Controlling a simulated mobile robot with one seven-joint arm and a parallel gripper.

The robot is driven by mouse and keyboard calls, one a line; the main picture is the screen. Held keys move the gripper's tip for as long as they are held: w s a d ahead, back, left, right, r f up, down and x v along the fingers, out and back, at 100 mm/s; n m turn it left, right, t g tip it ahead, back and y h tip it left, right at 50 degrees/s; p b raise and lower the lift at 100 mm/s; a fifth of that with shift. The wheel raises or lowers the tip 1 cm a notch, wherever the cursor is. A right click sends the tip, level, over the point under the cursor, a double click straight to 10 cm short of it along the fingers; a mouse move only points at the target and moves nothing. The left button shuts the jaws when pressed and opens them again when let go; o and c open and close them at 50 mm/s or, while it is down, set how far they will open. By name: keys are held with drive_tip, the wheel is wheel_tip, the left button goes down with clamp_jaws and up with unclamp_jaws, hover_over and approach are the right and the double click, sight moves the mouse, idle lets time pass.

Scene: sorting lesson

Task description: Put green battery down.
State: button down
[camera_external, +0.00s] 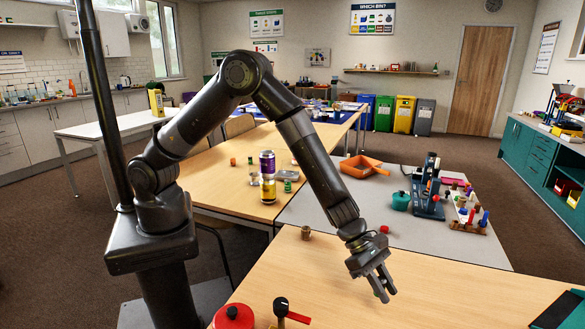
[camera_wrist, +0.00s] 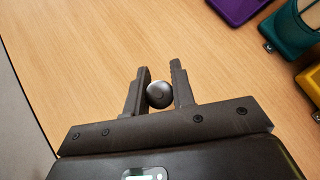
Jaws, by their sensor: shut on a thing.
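My gripper (camera_external: 383,285) is over the near wooden table (camera_external: 450,300) at the right. It is shut on the green battery (camera_external: 379,288), a small piece of which shows green between the fingers. In the wrist view, the round grey metal end of the battery (camera_wrist: 159,95) faces the camera between the two fingers of my gripper (camera_wrist: 160,90). The rest of the battery is hidden behind that end. I cannot tell whether its far end touches the table.
Purple (camera_wrist: 238,8), teal (camera_wrist: 290,32) and yellow (camera_wrist: 312,82) containers stand at the right in the wrist view. A red pot (camera_external: 233,317) and a black-knobbed thing (camera_external: 281,308) are at the near left of the table. Wood around my gripper is bare.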

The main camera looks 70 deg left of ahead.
sight(380, 308)
drive_tip(key=shift+w+f, duration=0.15)
drive_tip(key=shift+f, duration=1.9)
drive_tip(key=shift+f, duration=0.15)
drive_tip(key=c, duration=1.2)
unclamp_jaws()
drive_tip(key=shift+a+r, duration=0.2)
drive_tip(key=shift+r, duration=0.2)
drive_tip(key=v, duration=1.1)
drive_tip(key=shift+a+r, duration=0.2)
